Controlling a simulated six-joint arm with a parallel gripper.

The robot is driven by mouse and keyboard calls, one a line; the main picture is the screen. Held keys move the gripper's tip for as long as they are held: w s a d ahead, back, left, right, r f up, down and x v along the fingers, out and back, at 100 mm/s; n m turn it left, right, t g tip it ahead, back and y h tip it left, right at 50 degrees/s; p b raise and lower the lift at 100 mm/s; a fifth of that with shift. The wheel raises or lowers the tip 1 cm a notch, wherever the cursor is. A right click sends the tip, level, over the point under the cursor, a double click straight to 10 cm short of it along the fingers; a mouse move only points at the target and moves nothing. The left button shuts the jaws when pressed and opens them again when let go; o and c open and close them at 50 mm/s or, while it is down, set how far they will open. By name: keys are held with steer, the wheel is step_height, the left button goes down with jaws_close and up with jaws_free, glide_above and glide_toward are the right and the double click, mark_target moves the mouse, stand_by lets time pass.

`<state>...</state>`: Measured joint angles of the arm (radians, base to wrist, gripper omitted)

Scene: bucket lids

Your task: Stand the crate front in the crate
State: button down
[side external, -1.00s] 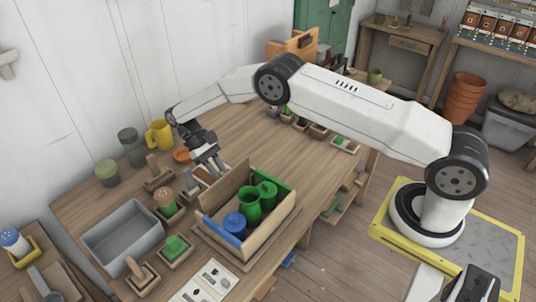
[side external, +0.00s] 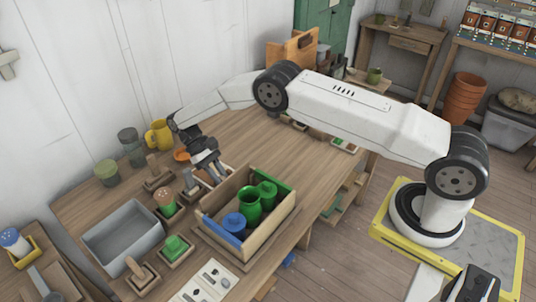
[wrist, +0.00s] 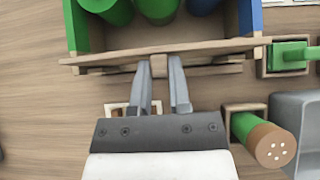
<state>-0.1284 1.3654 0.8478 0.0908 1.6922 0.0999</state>
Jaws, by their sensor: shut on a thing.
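The crate (side external: 270,226) stands on the bench, with a green end and a blue end. It holds green containers and a blue one; it also shows in the wrist view (wrist: 76,22). The crate front (wrist: 100,56) is a pale wooden panel along the crate's open side nearest my gripper. My gripper (wrist: 160,66) is shut on the crate front at its middle, and it shows at that side of the crate in the side view (side external: 212,172). The panel looks upright and low against the crate. I cannot tell whether its lower edge is fully seated.
A grey bin (side external: 124,236) stands left of the crate. Small wooden trays with a brown-topped green shaker (wrist: 268,140) and a green block (side external: 175,246) lie between them. A yellow mug (side external: 158,134) and jars stand at the back. The bench beyond the crate is mostly clear.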

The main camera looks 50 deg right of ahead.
steer(key=shift+f, duration=0.85)
steer(key=shift+c, duration=2.4)
jaws_free()
steer(key=shift+c, duration=0.7)
